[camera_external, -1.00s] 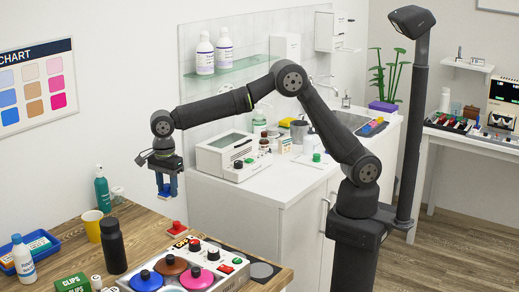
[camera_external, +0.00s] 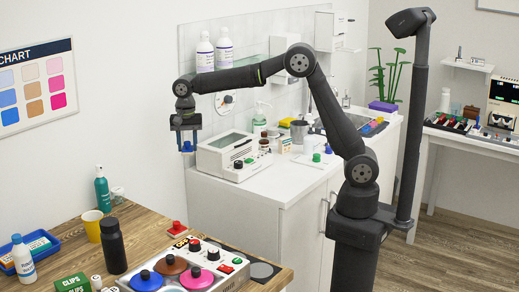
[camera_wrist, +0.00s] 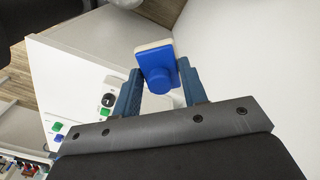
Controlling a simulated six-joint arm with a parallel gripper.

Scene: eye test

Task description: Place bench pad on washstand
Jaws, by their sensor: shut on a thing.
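My gripper (camera_external: 186,136) is shut on a small blue pad (camera_external: 187,147) with a round knob and a pale underside. I take this to be the bench pad, though the pictures do not confirm the name. In the wrist view, the blue pad (camera_wrist: 155,60) sits between the two fingers of my gripper (camera_wrist: 160,82). The washstand (camera_external: 285,181) is the white cabinet with a counter and a sink in the middle of the external view. My gripper is in the air to the left of its counter, above counter height and apart from it.
The washstand holds a white instrument (camera_external: 234,155), a soap bottle (camera_external: 259,120) and several small items. A glass shelf (camera_external: 240,69) with bottles hangs above. The wooden table (camera_external: 150,222) at the left carries a red knobbed piece (camera_external: 177,228) and a dark bottle (camera_external: 112,246). The counter's front is clear.

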